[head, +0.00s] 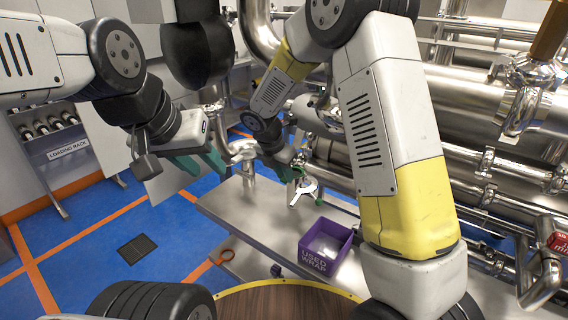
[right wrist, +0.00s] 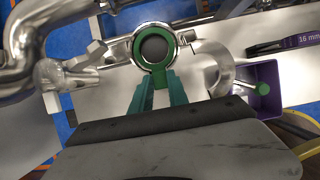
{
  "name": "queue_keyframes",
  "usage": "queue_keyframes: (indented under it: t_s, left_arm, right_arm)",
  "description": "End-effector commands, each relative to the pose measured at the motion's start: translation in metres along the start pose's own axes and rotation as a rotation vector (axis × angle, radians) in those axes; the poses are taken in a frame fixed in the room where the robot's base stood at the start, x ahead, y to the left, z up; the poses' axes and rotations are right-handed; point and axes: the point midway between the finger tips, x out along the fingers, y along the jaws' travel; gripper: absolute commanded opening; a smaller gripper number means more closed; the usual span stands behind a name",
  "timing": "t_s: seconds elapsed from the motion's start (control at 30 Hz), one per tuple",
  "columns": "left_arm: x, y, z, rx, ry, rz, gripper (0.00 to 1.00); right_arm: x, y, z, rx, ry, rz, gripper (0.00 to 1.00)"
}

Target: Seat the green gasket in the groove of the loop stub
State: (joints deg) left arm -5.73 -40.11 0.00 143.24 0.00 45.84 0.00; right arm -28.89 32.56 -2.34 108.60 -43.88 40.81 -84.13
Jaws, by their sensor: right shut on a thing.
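The green gasket (right wrist: 136,43) is a ring with a tab in the right wrist view. It lies in line with the round steel mouth of the loop stub (right wrist: 153,24), around its dark bore. I cannot tell whether it sits in the groove or just in front. My right gripper (right wrist: 157,78) is shut on the gasket's tab. In the head view my right gripper (head: 287,172) is small, beside the steel fittings. My left gripper (head: 203,163) hangs open and empty to the left of them, above the floor.
An open steel clamp (right wrist: 212,70) is right of the stub in the wrist view. A purple "USED WRAP" bin (head: 325,245) stands on the steel bench (head: 245,207). Large pipes (head: 470,110) fill the right side.

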Motion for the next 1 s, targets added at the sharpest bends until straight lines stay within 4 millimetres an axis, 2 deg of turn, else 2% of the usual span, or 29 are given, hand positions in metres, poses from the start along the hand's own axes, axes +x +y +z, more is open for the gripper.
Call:
queue_keyframes:
  t_s: [0.53,1.0]
  left_arm:
    - [0.0,0.0,0.0,0.0,0.0,0.0,0.36]
    - [0.0,0.0,0.0,0.0,0.0,0.0,0.36]
  right_arm:
    - [-0.011,0.0,0.005,0.0,-0.001,0.0,0.0]
    - [-0.011,0.0,0.004,0.0,0.0,0.001,0.0]
